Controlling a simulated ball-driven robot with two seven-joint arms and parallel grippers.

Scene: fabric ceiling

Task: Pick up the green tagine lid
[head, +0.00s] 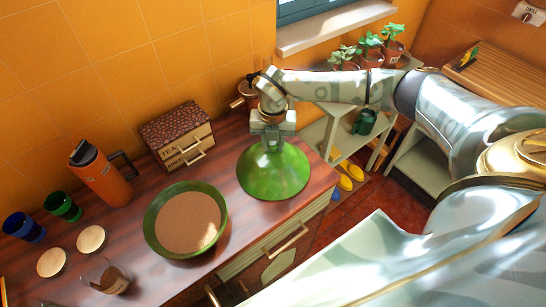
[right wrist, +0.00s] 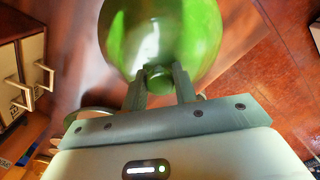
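The green tagine lid (head: 273,174) is a glossy cone, upright at the right part of the wooden counter. I cannot tell whether its rim touches the counter. My right gripper (head: 272,138) points down at its top. In the right wrist view, the fingers of my right gripper (right wrist: 159,88) are closed on both sides of the knob of the lid (right wrist: 190,35). The green tagine base (head: 150,238), with brown contents, stands left of the lid on the counter. My left gripper is not in view.
On the counter (head: 240,226) are a tea box (head: 178,138), an orange flask (head: 101,175), blue (head: 24,228) and green (head: 63,207) cups, round wooden discs (head: 91,239) and a glass (head: 108,278). Potted plants (head: 370,48) stand on a shelf behind my right arm.

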